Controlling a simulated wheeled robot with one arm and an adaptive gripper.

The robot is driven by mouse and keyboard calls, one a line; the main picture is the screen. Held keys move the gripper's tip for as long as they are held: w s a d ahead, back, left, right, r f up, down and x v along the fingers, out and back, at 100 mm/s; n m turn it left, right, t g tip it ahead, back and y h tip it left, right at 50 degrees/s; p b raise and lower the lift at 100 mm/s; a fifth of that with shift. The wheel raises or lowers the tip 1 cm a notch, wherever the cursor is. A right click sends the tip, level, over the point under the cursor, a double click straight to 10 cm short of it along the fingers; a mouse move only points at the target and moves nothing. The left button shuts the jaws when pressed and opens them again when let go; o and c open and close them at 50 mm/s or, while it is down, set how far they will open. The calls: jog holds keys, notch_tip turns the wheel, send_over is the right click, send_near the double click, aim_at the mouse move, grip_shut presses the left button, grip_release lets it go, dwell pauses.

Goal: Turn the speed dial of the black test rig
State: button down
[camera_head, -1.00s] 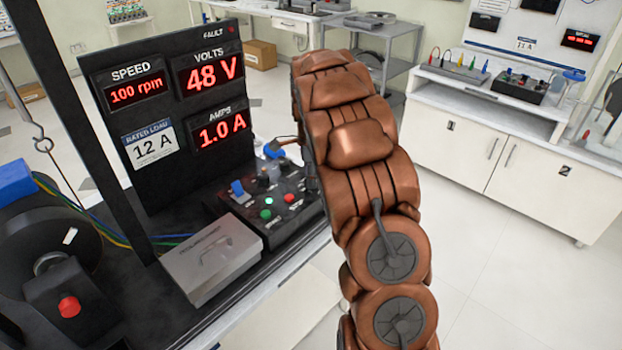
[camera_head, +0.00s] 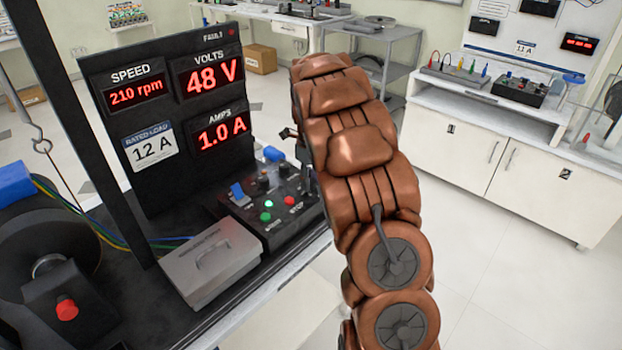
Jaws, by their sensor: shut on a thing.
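The black test rig (camera_head: 115,225) stands at left, with a display panel reading SPEED 210 rpm (camera_head: 136,90), 48 V and 1.0 A. Its black control box (camera_head: 285,222) has a blue rocker switch, dark knobs, a lit green button (camera_head: 268,203) and a red button (camera_head: 289,200). My copper-coloured arm reaches to the box's right rear side. Only a small dark part of my gripper (camera_head: 289,134) shows beside the arm. The fingertips and the speed dial are hidden behind the arm; the changing speed reading fits a shut grip on the dial.
A grey metal box (camera_head: 210,262) with a handle sits in front of the control box. A red knob (camera_head: 67,310) and a dark wheel are at left. A black upright post (camera_head: 100,130) stands before the panel. Open floor lies to the right, before white cabinets (camera_head: 480,165).

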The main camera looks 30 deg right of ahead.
jog(key=shift+m, duration=0.4)
jog(key=c, duration=0.8)
grip_release()
notch_tip(320, 180, up, 12)
dwell(0.7)
